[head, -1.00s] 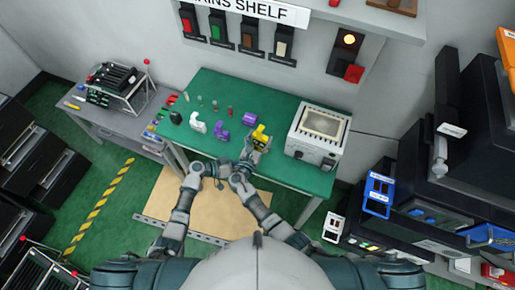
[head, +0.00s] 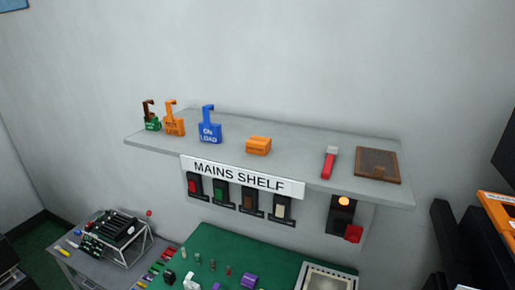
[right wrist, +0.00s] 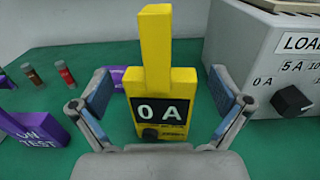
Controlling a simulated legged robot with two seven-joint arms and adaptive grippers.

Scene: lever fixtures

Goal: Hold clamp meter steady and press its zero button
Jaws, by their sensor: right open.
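The yellow clamp meter (right wrist: 162,90) stands upright on the green bench in the right wrist view, its display reading "0 A". A dark round knob or button (right wrist: 150,134) shows below the display at left. My right gripper (right wrist: 160,92) is open, with one finger on each side of the meter and visible gaps to it. The head view now looks up at the shelf, so the meter and both grippers are outside it. My left gripper is in neither current view.
A white load box (right wrist: 272,65) with a black dial stands right of the meter. A purple item (right wrist: 35,130) lies left, with small vials (right wrist: 65,72) behind. In the head view, the mains shelf (head: 300,160) holds tags and blocks above the green bench (head: 235,243).

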